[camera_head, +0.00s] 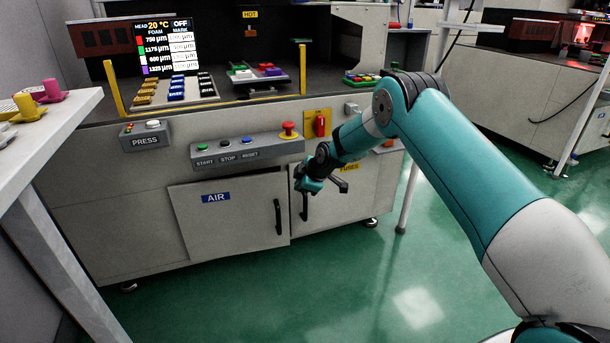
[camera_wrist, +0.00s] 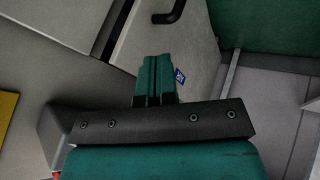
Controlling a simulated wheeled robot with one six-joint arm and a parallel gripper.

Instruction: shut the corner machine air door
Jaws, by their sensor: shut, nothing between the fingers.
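The air door (camera_head: 235,225) is a pale panel on the front of the corner machine, with a blue AIR label (camera_head: 216,197) and a dark upright handle (camera_head: 278,217) near its right edge. In the wrist view the door (camera_wrist: 200,45) shows its handle (camera_wrist: 172,14), part of the blue label (camera_wrist: 180,76) and a dark gap beside its edge, so it looks slightly ajar. My gripper (camera_head: 309,187) is shut and empty near the door's upper right corner. Its fingers (camera_wrist: 155,72) overlap the door in the wrist view; I cannot tell whether they touch it.
A neighbouring door with its own handle (camera_head: 304,206) lies to the right, partly behind my gripper. A button box (camera_head: 247,150) and a red emergency button (camera_head: 289,130) stick out above. A pale table (camera_head: 45,130) stands at left. The green floor in front is clear.

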